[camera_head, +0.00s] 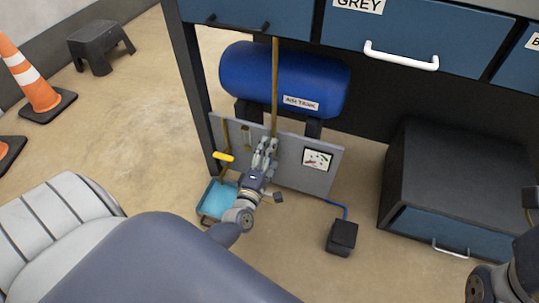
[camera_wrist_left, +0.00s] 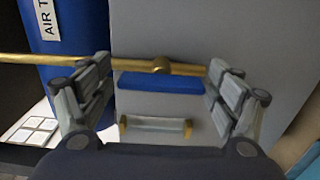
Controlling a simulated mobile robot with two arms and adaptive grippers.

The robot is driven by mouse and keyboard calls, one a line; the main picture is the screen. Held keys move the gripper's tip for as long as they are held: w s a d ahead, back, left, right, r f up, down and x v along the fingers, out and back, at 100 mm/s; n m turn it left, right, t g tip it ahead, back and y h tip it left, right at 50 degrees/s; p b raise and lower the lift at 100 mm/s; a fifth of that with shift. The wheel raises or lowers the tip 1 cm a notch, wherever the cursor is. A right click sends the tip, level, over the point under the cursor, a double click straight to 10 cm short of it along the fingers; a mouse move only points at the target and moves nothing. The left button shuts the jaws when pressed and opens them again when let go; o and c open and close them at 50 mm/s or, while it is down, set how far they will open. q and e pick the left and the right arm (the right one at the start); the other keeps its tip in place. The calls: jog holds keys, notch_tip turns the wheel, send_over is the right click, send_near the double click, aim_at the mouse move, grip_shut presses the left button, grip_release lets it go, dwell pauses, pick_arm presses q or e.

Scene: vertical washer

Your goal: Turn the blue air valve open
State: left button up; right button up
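The blue air valve handle (camera_wrist_left: 160,83) shows in the left wrist view as a flat blue bar. It lies beside the brass pipe (camera_wrist_left: 50,59), roughly parallel to it in that view, by a brass fitting (camera_wrist_left: 162,66). My left gripper (camera_wrist_left: 160,90) is open, with its fingers at the two ends of the handle; I cannot tell whether they touch it. In the head view my left gripper (camera_head: 265,152) is at the grey panel (camera_head: 310,180) below the blue air tank (camera_head: 285,80) and hides the valve.
A clear cylinder with brass ends (camera_wrist_left: 156,127) sits near the handle. A yellow handle (camera_head: 224,157), a blue tray (camera_head: 215,197) and a gauge (camera_head: 317,158) are around the panel. The blue-drawer workbench (camera_head: 420,30) overhangs the tank. A small black box (camera_head: 342,237) stands on the floor.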

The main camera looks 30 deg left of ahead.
pick_arm(q)
jog(key=shift+s+d, duration=0.1)
jog(key=shift+s, duration=0.05)
jog(key=shift+s+f, duration=0.1)
jog(key=shift+s, duration=0.15)
jog(key=v, duration=1.1)
jog(key=shift+s, duration=0.15)
